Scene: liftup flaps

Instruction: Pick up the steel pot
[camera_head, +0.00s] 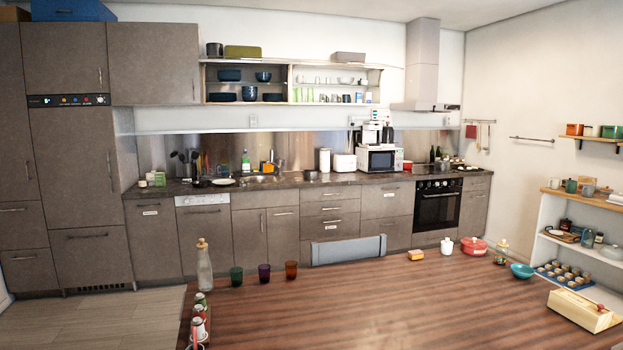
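A small dark grey, metallic-looking pot (311,175) stands on the kitchen counter, just right of the sink (262,178). It is small in the picture, and I cannot tell for sure that it is the steel pot. Another dark pot-like vessel (214,49) stands on top of the wall shelf. A small grey vessel (588,191) is on the right-hand shelf. Neither of my grippers shows in the head view.
A wooden table (400,305) fills the foreground, with a glass bottle (204,268), three coloured cups, a red pot (473,247) and a teal bowl (522,271). A grey chair back (349,250) stands behind it. Open floor (95,320) lies at the left.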

